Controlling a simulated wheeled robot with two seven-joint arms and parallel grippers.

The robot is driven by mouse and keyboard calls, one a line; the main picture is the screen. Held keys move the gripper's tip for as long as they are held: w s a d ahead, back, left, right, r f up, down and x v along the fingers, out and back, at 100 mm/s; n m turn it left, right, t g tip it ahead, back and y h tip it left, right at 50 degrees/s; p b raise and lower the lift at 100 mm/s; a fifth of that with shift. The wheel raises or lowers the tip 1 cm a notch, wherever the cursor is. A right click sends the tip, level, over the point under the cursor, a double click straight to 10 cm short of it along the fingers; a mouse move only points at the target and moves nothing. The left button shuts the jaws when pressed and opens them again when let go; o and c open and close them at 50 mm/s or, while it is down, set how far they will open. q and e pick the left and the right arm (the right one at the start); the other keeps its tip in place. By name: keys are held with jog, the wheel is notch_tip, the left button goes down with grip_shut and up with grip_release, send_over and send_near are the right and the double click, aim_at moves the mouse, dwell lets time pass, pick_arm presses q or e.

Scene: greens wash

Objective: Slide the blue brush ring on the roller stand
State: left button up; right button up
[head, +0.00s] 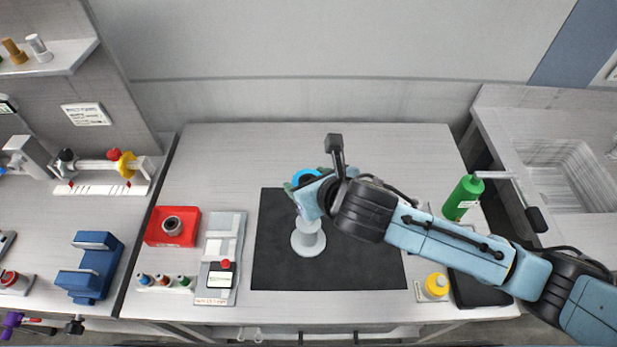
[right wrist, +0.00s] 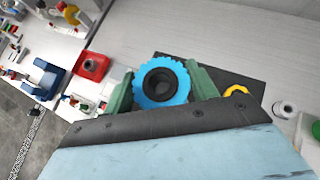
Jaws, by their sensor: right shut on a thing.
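The blue brush ring (head: 306,176) is between the fingers of my right gripper (head: 311,190), above the dark mat. In the right wrist view the toothed blue ring (right wrist: 144,87) has a dark hub and sits between the two green fingers (right wrist: 163,88), which are shut on it. The white roller stand (head: 308,243) stands on the mat, directly below the gripper in the head view. Its upper part is hidden by the gripper, so I cannot tell whether the ring is around its post or above it. My left gripper is not in view.
The dark mat (head: 275,265) is otherwise mostly clear. A green bottle (head: 462,198) and a yellow-capped container (head: 436,286) are to the right. A yellow ring (right wrist: 237,90) lies near the mat in the wrist view.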

jog(key=shift+f+b, duration=1.1)
jog(key=shift+f, duration=1.45)
jog(key=shift+p, duration=0.55)
jog(key=shift+p, duration=0.5)
jog(key=shift+p, duration=0.35)
